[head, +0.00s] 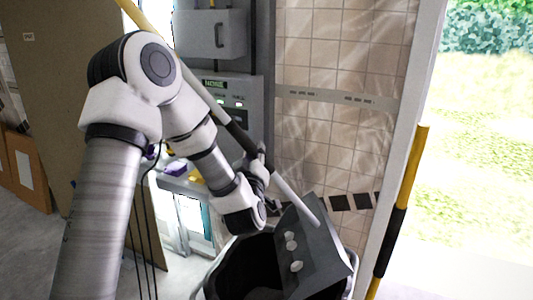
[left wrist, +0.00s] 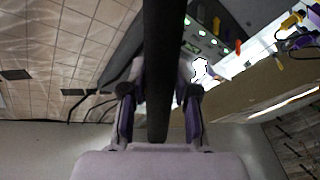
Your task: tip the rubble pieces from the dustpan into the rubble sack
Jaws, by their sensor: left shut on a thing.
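The grey dustpan (head: 322,252) is tilted steeply over the right part of the rubble sack's opening. Three whitish rubble pieces (head: 291,241) show against its face. The rubble sack (head: 238,268) is a dark, open-mouthed container at the bottom of the head view; its inside is dark, and I cannot tell what lies in it. My left gripper (head: 259,172) is shut on the dustpan's long handle, at its black part (head: 240,135). In the left wrist view the dark handle (left wrist: 160,60) runs between the two fingers (left wrist: 160,100). My right gripper is not in view.
A tiled wall (head: 335,130) stands behind the sack. A grey machine with a lit panel (head: 232,100) is behind my left arm. A yellow and black pole (head: 403,205) stands by the white door frame at the right, with open ground outside. Brown boxes (head: 27,170) are at the left.

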